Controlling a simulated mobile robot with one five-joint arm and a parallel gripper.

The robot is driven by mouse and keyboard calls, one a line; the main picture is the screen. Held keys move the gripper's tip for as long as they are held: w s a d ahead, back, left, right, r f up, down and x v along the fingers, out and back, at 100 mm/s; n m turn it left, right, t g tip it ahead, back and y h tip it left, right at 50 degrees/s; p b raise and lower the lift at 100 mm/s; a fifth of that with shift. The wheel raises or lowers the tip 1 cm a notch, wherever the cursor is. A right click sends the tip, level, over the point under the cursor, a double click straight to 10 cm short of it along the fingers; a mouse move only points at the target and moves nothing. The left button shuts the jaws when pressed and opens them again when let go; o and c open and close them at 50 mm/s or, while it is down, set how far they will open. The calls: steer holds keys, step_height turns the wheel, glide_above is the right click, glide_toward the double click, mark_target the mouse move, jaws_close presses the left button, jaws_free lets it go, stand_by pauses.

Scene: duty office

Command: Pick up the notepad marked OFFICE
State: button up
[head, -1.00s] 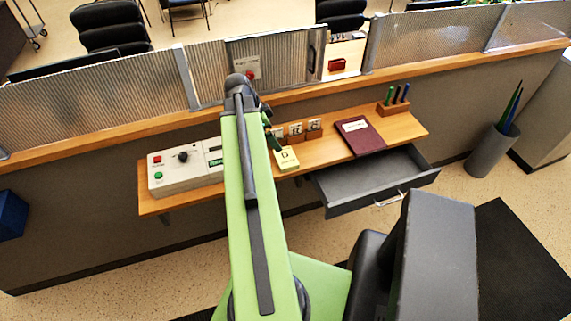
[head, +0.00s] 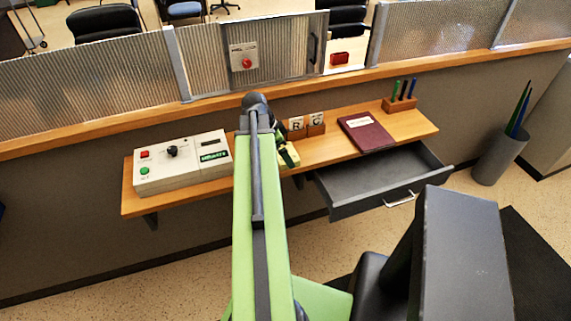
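A dark red book or pad (head: 367,134) with a white label lies flat on the right of the shelf. The label is too small to read.
An open grey drawer (head: 376,190) juts out below. A bin (head: 498,155) stands at right.

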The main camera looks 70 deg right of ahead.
steer(key=shift+s+f, duration=0.1)
steer(key=shift+f, duration=0.05)
steer(key=shift+c, duration=0.4)
steer(key=c, duration=1.1)
